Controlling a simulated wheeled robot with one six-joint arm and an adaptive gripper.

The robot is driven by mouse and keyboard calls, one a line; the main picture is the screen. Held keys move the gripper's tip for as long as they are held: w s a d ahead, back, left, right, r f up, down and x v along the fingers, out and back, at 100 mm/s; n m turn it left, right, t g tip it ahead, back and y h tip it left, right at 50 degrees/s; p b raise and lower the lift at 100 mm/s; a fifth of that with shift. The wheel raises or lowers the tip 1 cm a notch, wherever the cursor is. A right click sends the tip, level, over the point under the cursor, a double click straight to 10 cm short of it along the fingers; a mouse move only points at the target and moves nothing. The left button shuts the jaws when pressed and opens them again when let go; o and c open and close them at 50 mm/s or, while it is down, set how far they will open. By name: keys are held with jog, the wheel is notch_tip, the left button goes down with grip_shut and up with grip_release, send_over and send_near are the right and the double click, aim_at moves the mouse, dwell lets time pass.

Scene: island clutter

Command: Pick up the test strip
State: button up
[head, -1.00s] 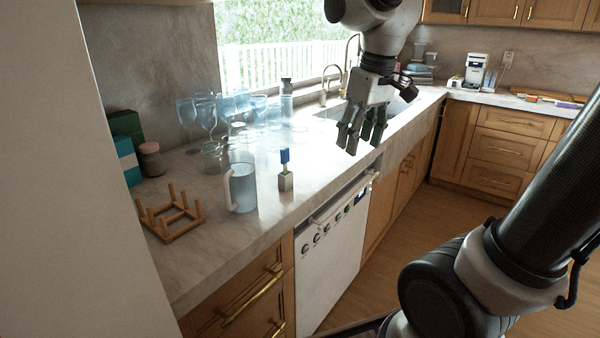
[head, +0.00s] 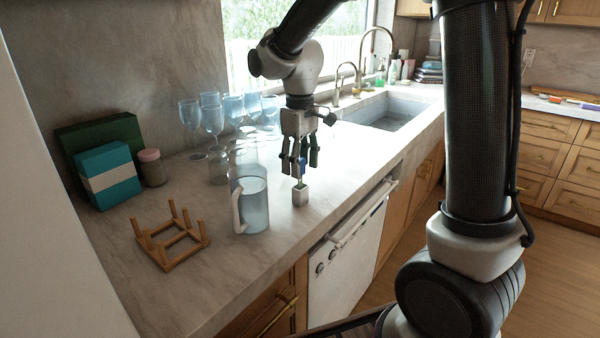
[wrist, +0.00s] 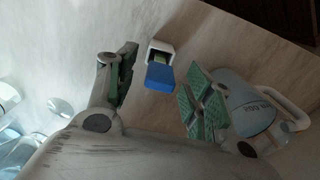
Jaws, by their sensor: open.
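The test strip (wrist: 160,76) has a blue end and stands upright in a small white holder (head: 300,196) on the counter. In the wrist view the white holder (wrist: 161,48) shows behind the blue end, between my fingers. In the head view the strip (head: 302,168) is partly hidden by my fingers. My gripper (head: 299,168) is open and points down just over the holder, with its fingers around the strip's upper part. In the wrist view my gripper (wrist: 162,88) has a finger on either side of the blue end, with gaps showing.
A clear pitcher (head: 252,203) stands close by on the left, and in the wrist view (wrist: 245,105) it is just beyond one finger. Several glasses (head: 213,118) stand behind. A wooden rack (head: 170,238) is at front left. The sink (head: 385,112) is at back right.

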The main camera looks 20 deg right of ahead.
jog(key=shift+f, duration=0.25)
jog(key=c, duration=0.8)
jog(key=shift+r, duration=0.1)
